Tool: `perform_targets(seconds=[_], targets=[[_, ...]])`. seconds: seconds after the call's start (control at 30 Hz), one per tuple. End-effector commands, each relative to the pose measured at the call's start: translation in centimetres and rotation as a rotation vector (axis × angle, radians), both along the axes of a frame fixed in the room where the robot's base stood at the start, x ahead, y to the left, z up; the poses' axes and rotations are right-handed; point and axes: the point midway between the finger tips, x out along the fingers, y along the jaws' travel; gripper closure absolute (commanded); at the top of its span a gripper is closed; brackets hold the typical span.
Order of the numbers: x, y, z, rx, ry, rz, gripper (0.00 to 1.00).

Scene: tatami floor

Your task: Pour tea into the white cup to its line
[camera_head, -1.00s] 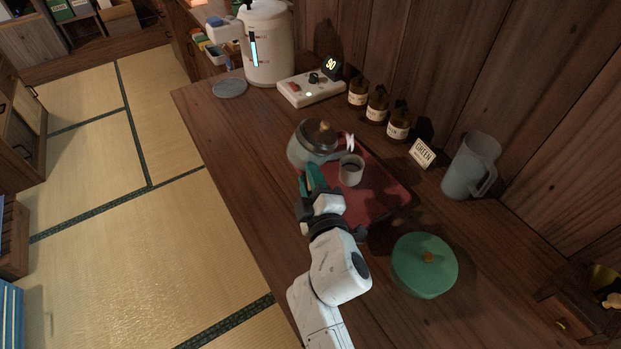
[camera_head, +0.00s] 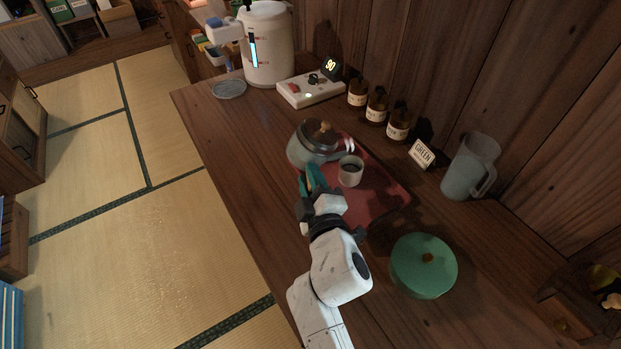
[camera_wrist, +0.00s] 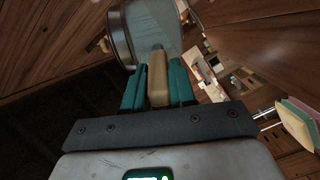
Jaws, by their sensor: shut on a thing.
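A glass teapot (camera_head: 303,152) with a brown wooden lid is held above the left end of the red tray (camera_head: 384,198). My gripper (camera_head: 312,180) has teal fingers shut on the teapot's handle. In the wrist view the fingers of my gripper (camera_wrist: 158,84) clamp the tan handle (camera_wrist: 158,78), with the glass body (camera_wrist: 152,28) beyond. The white cup (camera_head: 350,172) stands upright on the tray, right beside the teapot, with dark content inside. Its line and exact level are too small to tell. The pale spout tip is close above the cup.
A green lidded container (camera_head: 424,266) stands at the front right. A translucent pitcher (camera_head: 468,168), a GREEN sign (camera_head: 423,153) and brown jars (camera_head: 377,106) line the wall. A control panel (camera_head: 310,90), a round coaster (camera_head: 229,89) and a white dispenser (camera_head: 268,50) are at the back.

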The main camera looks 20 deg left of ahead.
Motion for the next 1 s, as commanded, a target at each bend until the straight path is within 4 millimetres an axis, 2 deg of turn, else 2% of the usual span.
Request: perform_targets(seconds=[1.0], targets=[[0.05,-0.03,0.58,0.033,0.007,0.001,1.0]])
